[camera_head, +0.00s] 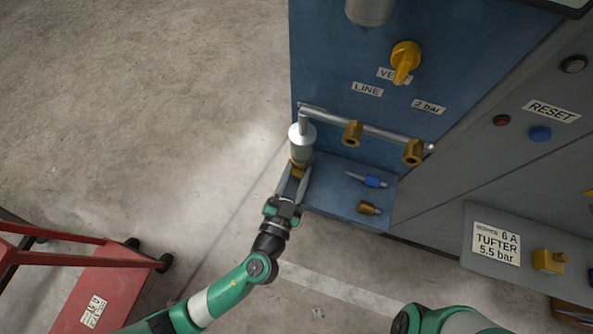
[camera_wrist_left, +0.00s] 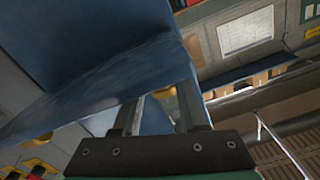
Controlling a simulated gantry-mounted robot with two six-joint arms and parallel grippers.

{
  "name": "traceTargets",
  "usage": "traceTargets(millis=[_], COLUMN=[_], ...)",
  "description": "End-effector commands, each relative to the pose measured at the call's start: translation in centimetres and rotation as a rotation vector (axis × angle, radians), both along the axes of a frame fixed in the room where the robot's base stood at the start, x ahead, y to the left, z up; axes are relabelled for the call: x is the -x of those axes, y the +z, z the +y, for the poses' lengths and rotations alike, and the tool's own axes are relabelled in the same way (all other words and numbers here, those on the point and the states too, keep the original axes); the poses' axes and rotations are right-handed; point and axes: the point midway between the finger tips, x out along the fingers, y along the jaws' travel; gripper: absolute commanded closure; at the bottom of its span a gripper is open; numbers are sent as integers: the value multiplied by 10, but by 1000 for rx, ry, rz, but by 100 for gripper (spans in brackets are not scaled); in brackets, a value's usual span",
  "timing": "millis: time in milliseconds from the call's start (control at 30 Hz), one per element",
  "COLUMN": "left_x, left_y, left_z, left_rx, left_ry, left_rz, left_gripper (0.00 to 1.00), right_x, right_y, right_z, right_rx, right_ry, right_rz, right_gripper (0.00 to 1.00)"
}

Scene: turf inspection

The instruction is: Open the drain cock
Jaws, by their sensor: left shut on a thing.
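The drain cock (camera_head: 299,170) is a small brass fitting under a silver cylinder (camera_head: 302,145) at the left end of the pipe on the blue panel. My left gripper (camera_head: 296,183) reaches up from below in the head view and is shut on the drain cock, its fingers on either side of it. The fingers hide part of the cock, so its handle angle cannot be told. In the left wrist view my two fingers (camera_wrist_left: 160,108) point at the blue panel; the cock itself is not clear there. My right gripper is not in view; only part of my right arm shows at the bottom.
The blue panel (camera_head: 345,55) carries a yellow valve handle (camera_head: 405,62) and a pipe with two brass fittings (camera_head: 352,133). A red cart (camera_head: 100,280) stands lower left.

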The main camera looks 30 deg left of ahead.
Motion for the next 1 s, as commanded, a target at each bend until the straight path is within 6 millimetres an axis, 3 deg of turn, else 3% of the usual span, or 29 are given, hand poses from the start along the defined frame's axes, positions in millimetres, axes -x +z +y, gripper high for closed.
traceTargets(millis=[167,467,500,633,1000], left_x=[0,0,0,0,0], left_y=[-1,0,0,0,-1], left_z=[-1,-1,-1,-1,-1], left_rx=[-141,-156,-155,-155,-137], left_ry=[-1,-1,-1,0,0], left_rz=[23,27,27,26,25], left_gripper=[100,100,53,29,28], right_x=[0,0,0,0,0], right_y=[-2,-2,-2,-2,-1], right_z=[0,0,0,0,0], right_rx=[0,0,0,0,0], right_ry=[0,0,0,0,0], right_rz=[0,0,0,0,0], right_gripper=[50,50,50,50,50])
